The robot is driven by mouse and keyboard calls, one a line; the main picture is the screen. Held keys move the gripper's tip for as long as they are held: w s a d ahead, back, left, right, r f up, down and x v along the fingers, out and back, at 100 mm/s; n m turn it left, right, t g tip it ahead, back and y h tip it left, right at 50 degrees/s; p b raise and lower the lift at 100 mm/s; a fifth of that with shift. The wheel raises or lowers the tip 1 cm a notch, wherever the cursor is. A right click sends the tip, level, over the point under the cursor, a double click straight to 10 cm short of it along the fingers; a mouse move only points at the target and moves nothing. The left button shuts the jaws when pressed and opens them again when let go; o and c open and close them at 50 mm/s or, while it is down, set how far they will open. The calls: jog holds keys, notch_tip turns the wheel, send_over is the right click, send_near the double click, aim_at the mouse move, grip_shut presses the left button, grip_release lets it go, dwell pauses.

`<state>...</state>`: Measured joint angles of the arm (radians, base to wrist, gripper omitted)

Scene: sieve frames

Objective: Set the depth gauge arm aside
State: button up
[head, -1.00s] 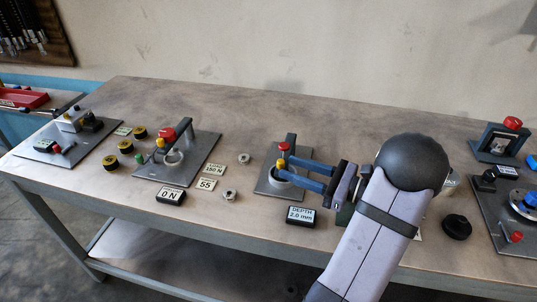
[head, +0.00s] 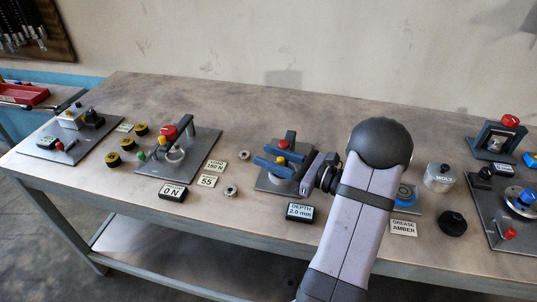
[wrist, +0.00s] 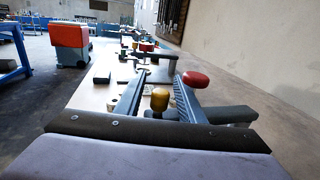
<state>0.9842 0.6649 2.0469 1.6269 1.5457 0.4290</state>
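The depth gauge (head: 291,137) stands on a small grey plate mid-bench, with a dark post, a red knob (head: 283,145) and a yellow knob (head: 280,161). Its display (head: 299,213) reads DEPTH 2.0 mm. My gripper (head: 266,155) reaches over the plate from the right, its blue fingers on either side of the yellow knob. In the wrist view, my open gripper (wrist: 159,78) has the yellow knob (wrist: 159,98) between its fingers, with a gap on both sides. The red knob (wrist: 195,79) is outside the right finger. The gauge arm is mostly hidden by the fingers.
Left of the gauge are two small metal rings (head: 231,191), label cards (head: 207,181) and a force-tester plate (head: 205,145). To the right are a grease card (head: 403,228), a metal tin (head: 439,178) and a black knob (head: 453,223). The bench behind the gauge is clear.

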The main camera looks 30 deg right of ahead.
jog(key=shift+w+a, duration=0.1)
jog(key=shift+w, duration=0.05)
grip_shut()
jog(key=shift+s+d+n+g+y, duration=1.5)
jog(key=shift+s+n+y, duration=0.1)
jog(key=shift+y, duration=0.4)
jog(key=shift+s+d+n+g+y, duration=0.7)
jog(key=shift+d+n+g, duration=0.1)
jog(key=shift+g, duration=0.15)
jog(key=shift+s+d+n+g+y, duration=0.55)
jog(key=shift+d+n+g+y, duration=0.2)
jog(key=shift+g, duration=0.2)
